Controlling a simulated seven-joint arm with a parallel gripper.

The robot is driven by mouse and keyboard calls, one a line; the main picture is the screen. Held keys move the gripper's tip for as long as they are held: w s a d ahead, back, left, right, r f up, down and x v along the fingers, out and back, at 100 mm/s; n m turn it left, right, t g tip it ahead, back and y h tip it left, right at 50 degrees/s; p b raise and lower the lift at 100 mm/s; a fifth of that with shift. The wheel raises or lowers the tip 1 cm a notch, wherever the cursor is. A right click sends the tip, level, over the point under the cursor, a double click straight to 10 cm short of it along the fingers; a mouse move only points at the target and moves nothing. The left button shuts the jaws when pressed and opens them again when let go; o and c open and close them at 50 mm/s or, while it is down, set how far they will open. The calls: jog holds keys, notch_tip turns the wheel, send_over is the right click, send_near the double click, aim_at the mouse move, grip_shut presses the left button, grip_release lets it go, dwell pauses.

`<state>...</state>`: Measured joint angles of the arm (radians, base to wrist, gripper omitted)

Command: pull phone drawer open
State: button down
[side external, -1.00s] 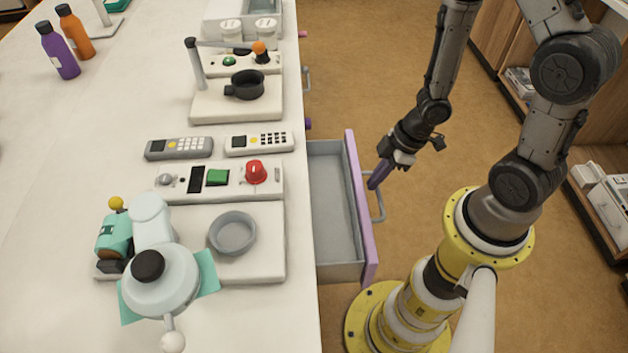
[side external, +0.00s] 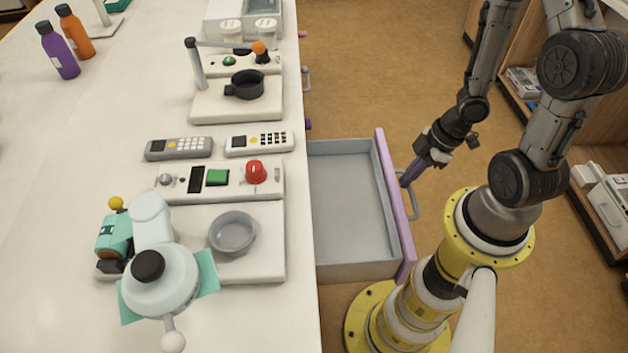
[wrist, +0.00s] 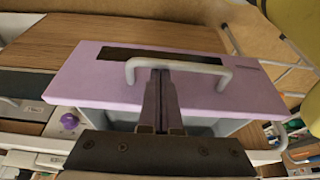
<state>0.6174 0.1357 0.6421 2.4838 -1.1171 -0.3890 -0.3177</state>
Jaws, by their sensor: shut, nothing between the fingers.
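The drawer (side external: 345,215) is pulled well out from the counter's right side and looks empty inside. Its lilac front (side external: 396,210) carries a grey bar handle (side external: 414,212). My gripper (side external: 405,182) is shut, with its fingertips at the handle, close to the drawer front. In the wrist view, the closed fingers (wrist: 160,80) reach the middle of the handle (wrist: 205,69), at the lilac front (wrist: 90,82). The fingertips seem to sit inside the handle's loop; contact is hard to judge.
On the counter (side external: 60,200) lie a grey phone (side external: 179,148) and a white phone (side external: 259,142), beside a panel with a red knob (side external: 256,172). My yellow base stands close to the drawer's front corner. Shelves (side external: 600,190) line the right side.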

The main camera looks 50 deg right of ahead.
jog(key=shift+r, duration=0.1)
dwell(0.3)
jog(key=v, duration=1)
dwell(0.7)
